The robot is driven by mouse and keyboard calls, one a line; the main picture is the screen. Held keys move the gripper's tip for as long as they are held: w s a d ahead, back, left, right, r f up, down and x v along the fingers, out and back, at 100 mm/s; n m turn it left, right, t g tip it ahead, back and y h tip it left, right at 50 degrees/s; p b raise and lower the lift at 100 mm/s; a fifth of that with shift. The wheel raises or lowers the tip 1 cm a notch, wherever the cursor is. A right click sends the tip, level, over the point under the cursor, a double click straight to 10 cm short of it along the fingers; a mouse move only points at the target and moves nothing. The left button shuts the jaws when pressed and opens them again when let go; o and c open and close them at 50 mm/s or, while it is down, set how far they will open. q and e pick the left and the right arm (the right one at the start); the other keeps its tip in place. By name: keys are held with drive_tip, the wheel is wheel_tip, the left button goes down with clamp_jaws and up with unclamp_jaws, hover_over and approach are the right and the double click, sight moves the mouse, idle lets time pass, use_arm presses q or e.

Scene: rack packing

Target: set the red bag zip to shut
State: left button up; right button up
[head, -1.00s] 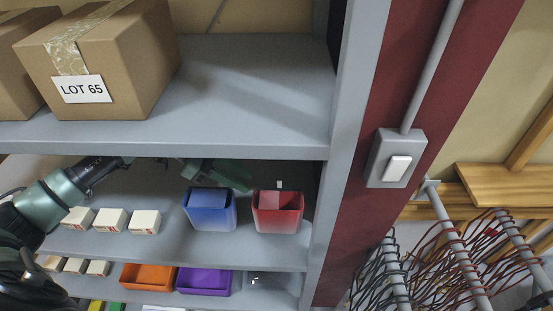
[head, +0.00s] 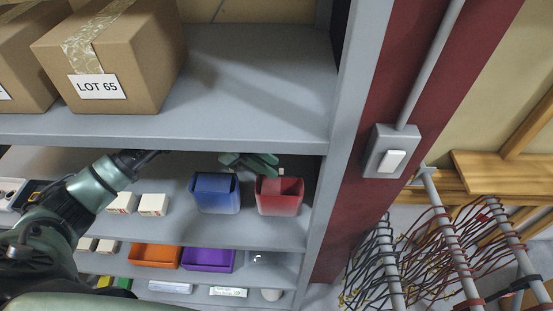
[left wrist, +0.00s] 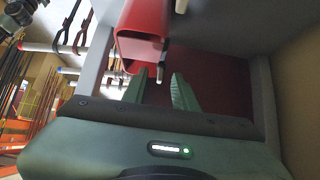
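The red bag (head: 279,198) stands upright on the middle shelf, at its right end. In the left wrist view the red bag (left wrist: 140,45) is close, just beyond the fingertips. A small grey and dark tab (left wrist: 163,62), perhaps the zip pull, sticks out at its edge, in line with the gap between my fingers. My left gripper (head: 270,160) is behind the blue and red bags, near the top of the red one. In the left wrist view my left gripper (left wrist: 161,80) is open and empty. My right gripper is not in view.
A blue bag (head: 215,196) stands left of the red one. The upper shelf (head: 250,136) with a LOT 65 carton (head: 130,60) is above. A shelf post (head: 335,130) is close on the right. Orange (head: 155,256) and purple (head: 208,261) bins sit below.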

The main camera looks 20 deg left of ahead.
use_arm(q)
drive_tip(key=shift+w+d+r, duration=0.2)
drive_tip(key=shift+d, duration=0.5)
drive_tip(key=shift+w+d+f+p, duration=0.15)
drive_tip(key=shift+d+f+p, duration=0.2)
drive_tip(key=shift+f+p, duration=0.25)
clamp_jaws()
idle(0.5)
